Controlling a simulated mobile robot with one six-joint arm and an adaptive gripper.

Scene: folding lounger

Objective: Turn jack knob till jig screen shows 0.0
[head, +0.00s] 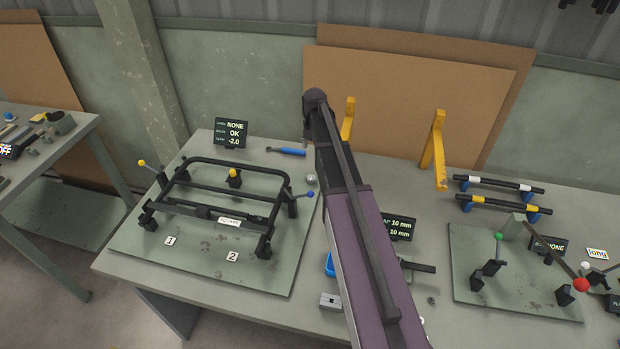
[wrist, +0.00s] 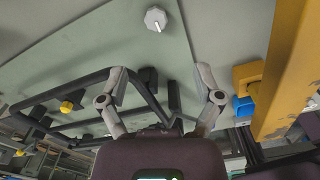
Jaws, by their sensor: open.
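The jig screen (head: 232,134) stands at the back left of the bench and reads NONE, OK and -2.0. The jack knob, a small grey knob (head: 310,179), sits near the right edge of the jig's green plate. It also shows in the wrist view as a pale faceted knob (wrist: 155,18) with a white pointer mark. A black tube frame (head: 225,190) sits on the jig. My gripper (wrist: 159,70) is open and empty in the wrist view, its fingers apart from the knob, which lies beyond them near the picture's top. The head view does not show the fingers clearly.
A clamp with a blue handle (head: 310,194) is close below the knob. A blue-handled tool (head: 287,151) lies behind. Yellow brackets (head: 438,150) rise at the back right; one (wrist: 290,65) is close right in the wrist view. A second fixture plate (head: 512,295) is at right.

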